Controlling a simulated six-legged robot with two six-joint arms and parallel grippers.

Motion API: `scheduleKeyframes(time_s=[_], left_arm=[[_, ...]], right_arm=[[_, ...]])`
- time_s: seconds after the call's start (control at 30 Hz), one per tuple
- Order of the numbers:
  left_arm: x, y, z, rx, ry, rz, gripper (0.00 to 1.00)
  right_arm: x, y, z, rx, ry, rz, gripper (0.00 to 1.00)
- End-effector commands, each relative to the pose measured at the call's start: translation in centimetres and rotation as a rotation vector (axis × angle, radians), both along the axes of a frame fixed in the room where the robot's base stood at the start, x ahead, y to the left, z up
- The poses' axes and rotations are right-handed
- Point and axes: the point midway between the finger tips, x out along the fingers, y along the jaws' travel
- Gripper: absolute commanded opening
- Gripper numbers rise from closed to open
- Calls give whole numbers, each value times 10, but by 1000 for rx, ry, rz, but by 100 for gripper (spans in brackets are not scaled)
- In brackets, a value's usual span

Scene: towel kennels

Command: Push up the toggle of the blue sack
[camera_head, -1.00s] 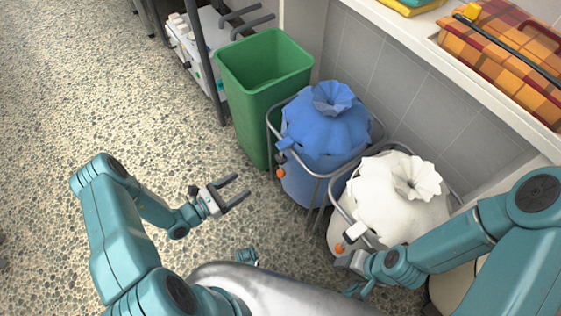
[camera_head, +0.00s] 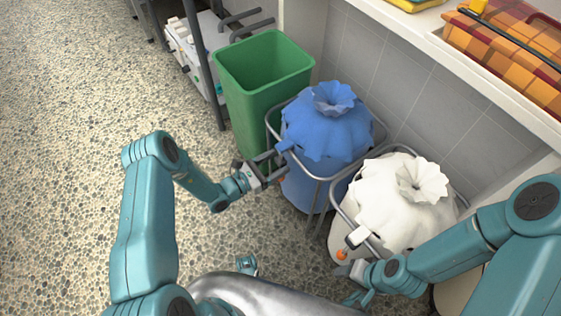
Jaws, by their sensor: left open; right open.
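The blue sack (camera_head: 325,125) hangs gathered at the top in a grey metal frame, with a short blue tab (camera_head: 284,146) on its left side. Its small orange toggle (camera_head: 281,179) shows only as a sliver below the tab, mostly hidden by my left gripper. My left gripper (camera_head: 279,164) is open at the left side of the blue sack, its fingers around or right beside the toggle; I cannot tell if they touch it. My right gripper (camera_head: 345,270) is low at the front of the white sack (camera_head: 385,205), close to that sack's orange toggle (camera_head: 342,255).
A green bin (camera_head: 262,80) stands directly behind and left of the blue sack. A tiled wall and a shelf (camera_head: 425,35) with an orange plaid case (camera_head: 500,45) are on the right. The metal frame bars (camera_head: 310,176) pass close to my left gripper. Pebbled floor at left is clear.

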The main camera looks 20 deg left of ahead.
Motion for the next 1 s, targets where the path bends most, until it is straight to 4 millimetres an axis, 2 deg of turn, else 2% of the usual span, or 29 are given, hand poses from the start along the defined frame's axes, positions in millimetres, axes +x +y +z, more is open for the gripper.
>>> scheduleKeyframes(time_s=[0.2, 0.5, 0.67, 0.7, 0.73, 0.87, 1.0], left_arm=[[16, -13, 0, 0, -1, 1, 68], [17, -14, 0, 0, 0, 1, 68], [17, -14, 0, 0, 0, 1, 16], [17, -14, 0, 0, 0, 1, 3], [17, -14, 0, 0, 0, 1, 0], [17, -14, 3, 0, 0, 1, 0], [17, -14, 15, 0, 0, 1, 0]], right_arm=[[0, 0, -5, 0, 0, 0, 55], [0, 0, -5, 0, 0, 0, 55], [0, 0, -5, 0, 0, 0, 55], [0, 0, -5, 0, 0, 0, 55], [0, 0, -5, 0, 0, 0, 55], [0, 0, -3, 0, 0, 0, 55], [0, 0, 7, 0, 0, 0, 55]])
